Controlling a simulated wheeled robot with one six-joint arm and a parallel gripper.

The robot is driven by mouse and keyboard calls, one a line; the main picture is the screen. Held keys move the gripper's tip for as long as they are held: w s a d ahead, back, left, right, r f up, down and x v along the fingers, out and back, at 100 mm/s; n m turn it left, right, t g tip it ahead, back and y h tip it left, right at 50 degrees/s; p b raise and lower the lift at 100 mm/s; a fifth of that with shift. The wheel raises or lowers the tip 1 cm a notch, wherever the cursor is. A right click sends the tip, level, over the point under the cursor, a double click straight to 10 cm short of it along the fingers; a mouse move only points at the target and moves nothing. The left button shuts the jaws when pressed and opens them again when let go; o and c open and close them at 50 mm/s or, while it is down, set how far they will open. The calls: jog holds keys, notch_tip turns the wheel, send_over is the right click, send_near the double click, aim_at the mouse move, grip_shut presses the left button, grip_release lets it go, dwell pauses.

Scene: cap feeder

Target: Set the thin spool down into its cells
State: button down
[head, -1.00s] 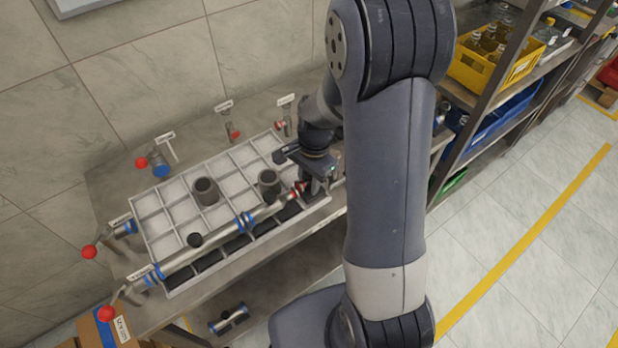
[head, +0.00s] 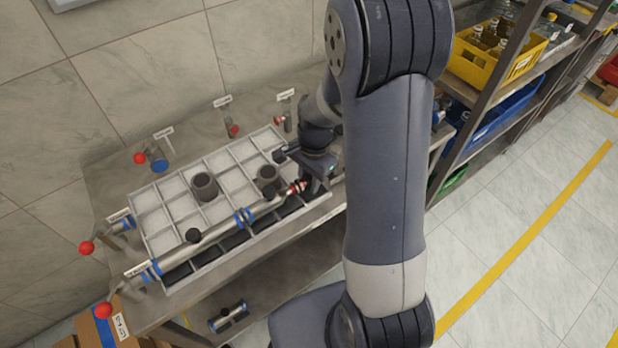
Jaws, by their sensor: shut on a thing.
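A long thin silver tube, which I take to be the thin spool (head: 215,232), lies lengthwise across the near part of the white-celled tray (head: 142,212). It has blue bands near its middle and a red band near its right end. My gripper (head: 303,184) is at that right end, beside the red band, and is shut on the spool. My arm and wrist partly hide the fingers and the spool's far end. I cannot tell whether the spool is touching the cells or just above them.
A dark hollow cylinder (head: 205,187) and a second one (head: 267,176) stand in the tray. Red-ball levers (head: 103,310) with labels stand at the table's left end. A shelf with a yellow crate (head: 497,62) is at the right.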

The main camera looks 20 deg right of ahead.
jog(key=shift+f, duration=0.2)
jog(key=c, duration=1)
grip_release()
jog(key=shift+c, duration=0.2)
jog(key=r, duration=0.7)
jog(key=d+r, duration=0.1)
jog(key=r, duration=0.3)
jog(key=shift+w, duration=0.3)
jog(key=shift+f, duration=0.1)
